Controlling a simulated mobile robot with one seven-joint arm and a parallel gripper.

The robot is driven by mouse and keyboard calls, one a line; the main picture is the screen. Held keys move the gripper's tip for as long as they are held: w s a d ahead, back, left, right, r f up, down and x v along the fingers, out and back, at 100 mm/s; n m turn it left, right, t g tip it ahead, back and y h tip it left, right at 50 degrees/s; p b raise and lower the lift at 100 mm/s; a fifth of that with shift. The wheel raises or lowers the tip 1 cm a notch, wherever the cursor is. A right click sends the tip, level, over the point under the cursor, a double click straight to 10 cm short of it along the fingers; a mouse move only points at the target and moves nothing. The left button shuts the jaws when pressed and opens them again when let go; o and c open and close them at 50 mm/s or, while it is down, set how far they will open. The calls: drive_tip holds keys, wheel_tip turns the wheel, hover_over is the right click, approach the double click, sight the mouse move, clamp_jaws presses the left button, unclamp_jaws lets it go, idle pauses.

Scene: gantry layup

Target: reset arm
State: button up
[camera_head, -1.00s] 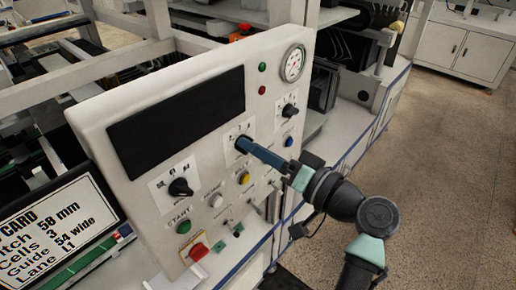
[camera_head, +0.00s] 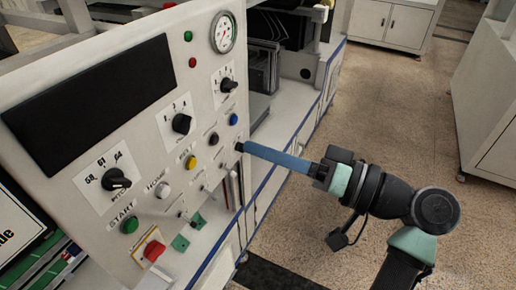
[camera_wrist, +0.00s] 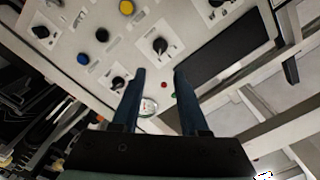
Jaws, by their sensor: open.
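My gripper (camera_head: 240,147) is in front of the right edge of the white control panel (camera_head: 150,112), with its blue fingers pointing left toward the panel. In the wrist view, my gripper (camera_wrist: 159,72) has its two fingers apart with nothing held between them. The middle black knob (camera_head: 182,123) stands clear of the fingers. It also shows just beyond the fingertips in the wrist view (camera_wrist: 160,45). My arm reaches in from the lower right of the head view.
The panel carries a dark screen (camera_head: 95,95), a pressure gauge (camera_head: 223,32), a left knob (camera_head: 116,179), a right knob (camera_head: 228,85), a green start button (camera_head: 129,225) and a red button (camera_head: 154,251). Open speckled floor (camera_head: 390,110) lies to the right, with white cabinets (camera_head: 392,22) beyond.

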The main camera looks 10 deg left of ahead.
idle(0.3)
drive_tip(key=w+r+m+t+h, duration=0.1)
drive_tip(key=w+r+t+h, duration=0.2)
drive_tip(key=r+t+h, duration=0.4)
drive_tip(key=w+r+m+t+h, duration=0.25)
drive_tip(key=r+t, duration=0.25)
drive_tip(key=r, duration=0.4)
drive_tip(key=s+d+r+m+t+h, duration=0.1)
drive_tip(key=s+d+r+t+h, duration=0.2)
drive_tip(key=s+r+t+h, duration=0.4)
drive_tip(key=s+r+t, duration=0.2)
drive_tip(key=s+r, duration=0.4)
drive_tip(key=r, duration=0.3)
drive_tip(key=shift+s+d+r, duration=0.15)
drive_tip(key=shift+s+r, duration=0.2)
drive_tip(key=shift+r, duration=0.05)
drive_tip(key=shift+h, duration=0.25)
